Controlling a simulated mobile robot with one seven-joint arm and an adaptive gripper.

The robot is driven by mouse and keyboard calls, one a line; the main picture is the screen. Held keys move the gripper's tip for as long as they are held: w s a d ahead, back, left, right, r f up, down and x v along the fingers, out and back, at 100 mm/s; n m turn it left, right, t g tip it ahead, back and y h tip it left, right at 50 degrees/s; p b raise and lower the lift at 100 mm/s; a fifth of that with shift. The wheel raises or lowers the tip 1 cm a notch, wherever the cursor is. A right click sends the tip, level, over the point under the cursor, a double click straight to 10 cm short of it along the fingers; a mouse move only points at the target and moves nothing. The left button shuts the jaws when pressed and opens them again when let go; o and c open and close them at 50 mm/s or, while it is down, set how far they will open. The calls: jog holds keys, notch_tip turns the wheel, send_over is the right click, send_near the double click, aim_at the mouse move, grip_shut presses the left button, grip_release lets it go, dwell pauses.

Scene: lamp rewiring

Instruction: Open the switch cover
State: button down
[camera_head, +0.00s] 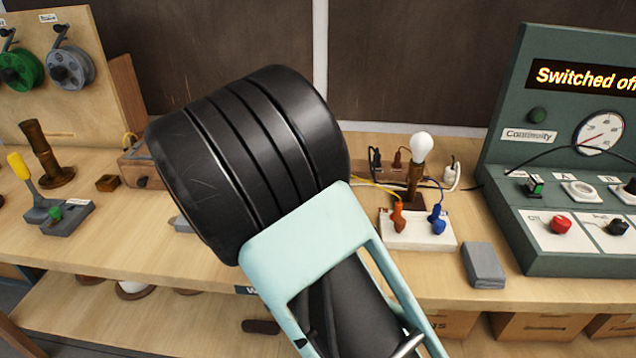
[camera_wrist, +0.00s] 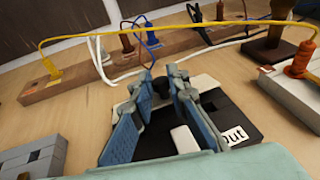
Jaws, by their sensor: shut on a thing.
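In the wrist view, my gripper (camera_wrist: 159,78) has its two blue fingers shut on a small dark knob (camera_wrist: 160,88), which looks to be part of the switch cover. Below it is a black switch unit (camera_wrist: 155,142) with a white rocker (camera_wrist: 185,139) and a label (camera_wrist: 233,138) reading "out". A pale plate (camera_wrist: 207,83) shows behind the fingers. The fingers hide part of the unit, so I cannot tell how far the cover is raised. In the head view, my own arm hides the gripper and the switch.
A wooden strip (camera_wrist: 75,84) with plugs stands behind, and a yellow cable (camera_wrist: 100,33) arches above the fingers. A grey block (camera_wrist: 35,155) is at the lower left. In the head view, a lamp bulb (camera_head: 421,147), a white socket block (camera_head: 415,232) and a green test panel (camera_head: 555,262) stand right.

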jog(key=r+g+p, duration=0.1)
jog(key=g+p, duration=0.1)
jog(key=p, duration=0.3)
jog(key=w+r+g+p, duration=0.1)
jog(key=g+p, duration=0.1)
jog(key=p, duration=0.4)
jog(key=shift+w+n+y, duration=0.3)
jog(key=w+g+p, duration=0.1)
jog(key=g+p, duration=0.2)
jog(key=p, duration=0.2)
jog(key=shift+w+p, duration=0.2)
jog(key=shift+p, duration=0.2)
jog(key=shift+w+f+n+g+y+p, duration=0.25)
jog(key=shift+w+g, duration=0.25)
jog(key=shift+g, duration=0.5)
jog(key=shift+w+f+n+g+y+p, duration=0.15)
jog(key=shift+w+n+g+p, duration=0.2)
jog(key=shift+g, duration=0.65)
jog(key=shift+w+f+g, duration=0.1)
jog(key=shift+w+g, duration=0.25)
jog(key=shift+g, duration=0.45)
jog(key=shift+w+f+g, duration=0.1)
jog(key=shift+w+g, duration=0.25)
jog(key=shift+g, duration=0.45)
jog(key=shift+w+g, duration=0.15)
jog(key=shift+g, duration=0.25)
jog(key=shift+d, duration=0.1)
jog(key=c, duration=1.8)
grip_release()
jog(key=shift+c, duration=0.2)
